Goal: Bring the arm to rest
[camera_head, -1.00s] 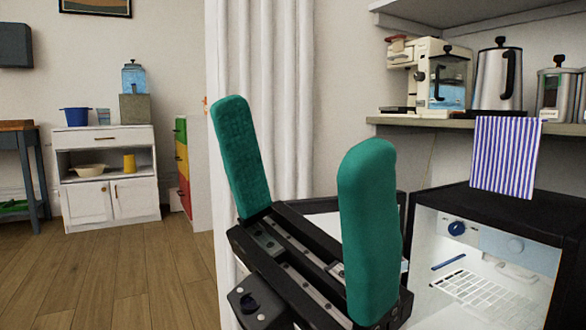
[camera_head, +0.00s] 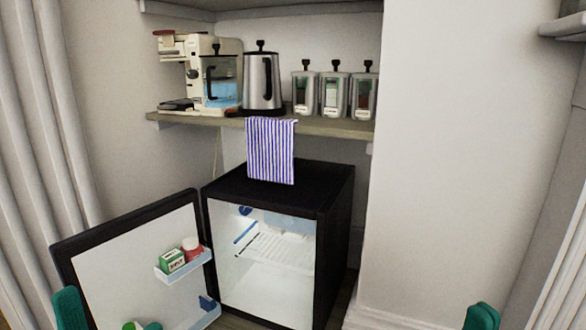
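My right gripper (camera_head: 482,317) shows only as a green fingertip at the bottom edge, right of the middle. The rest of it is below the picture, so its opening is hidden. A green finger of what seems to be my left gripper (camera_head: 69,308) shows at the bottom left, in front of the fridge door's edge. The rest of it is also cut off. I see nothing held at either fingertip.
A small black fridge (camera_head: 335,208) stands with its door (camera_head: 118,262) open to the left, items on the door shelf. A striped cloth (camera_head: 270,150) hangs from the shelf (camera_head: 330,128) above. The shelf holds a coffee machine (camera_head: 200,80), kettle (camera_head: 262,82) and several canisters (camera_head: 333,95).

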